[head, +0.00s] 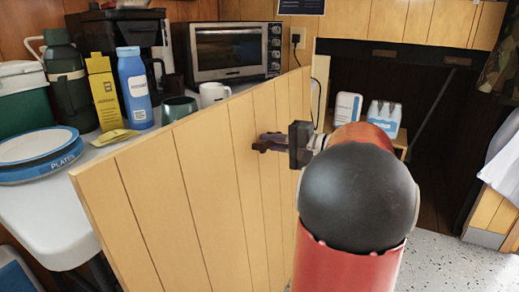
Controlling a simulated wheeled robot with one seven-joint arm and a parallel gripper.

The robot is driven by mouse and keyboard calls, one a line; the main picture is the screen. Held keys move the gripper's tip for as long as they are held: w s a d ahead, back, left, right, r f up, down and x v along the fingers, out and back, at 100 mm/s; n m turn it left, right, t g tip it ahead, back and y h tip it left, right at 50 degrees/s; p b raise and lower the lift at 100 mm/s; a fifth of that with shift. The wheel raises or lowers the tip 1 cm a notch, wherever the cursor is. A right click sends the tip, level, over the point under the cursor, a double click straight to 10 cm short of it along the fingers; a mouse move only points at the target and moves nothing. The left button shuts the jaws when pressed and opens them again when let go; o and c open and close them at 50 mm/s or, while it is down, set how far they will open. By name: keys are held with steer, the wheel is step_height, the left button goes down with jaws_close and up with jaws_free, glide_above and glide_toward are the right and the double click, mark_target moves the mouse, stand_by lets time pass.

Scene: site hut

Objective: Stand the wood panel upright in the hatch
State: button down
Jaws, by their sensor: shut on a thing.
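The wood panel (205,170) is a large pale board with vertical grooves, filling the middle of the head view. It stands on edge at an angle, with its top edge sloping down to the left; its bottom is out of view. My gripper (265,142) is at the panel's face, towards its upper right, shut on a small dark part there that looks like a handle. The fingers hide most of that part. The hatch (432,92) is a dark opening in the wood wall at the right, apart from the panel. My arm hides part of its lower area.
White packs (384,116) stand on a shelf at the hatch. Speckled floor (450,265) is clear at lower right.

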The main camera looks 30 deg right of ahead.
steer(key=shift+s+d+r, duration=0.1)
steer(key=shift+r, duration=0.15)
steer(key=shift+s+d+r+t+b, duration=0.35)
steer(key=shift+s+r+b, duration=0.1)
steer(key=shift+s, duration=0.3)
steer(key=shift+s+d+r+t+b, duration=0.25)
steer(key=shift+s+d+r+b, duration=0.15)
steer(key=shift+s, duration=0.2)
steer(key=shift+r, duration=0.1)
stand_by(0.4)
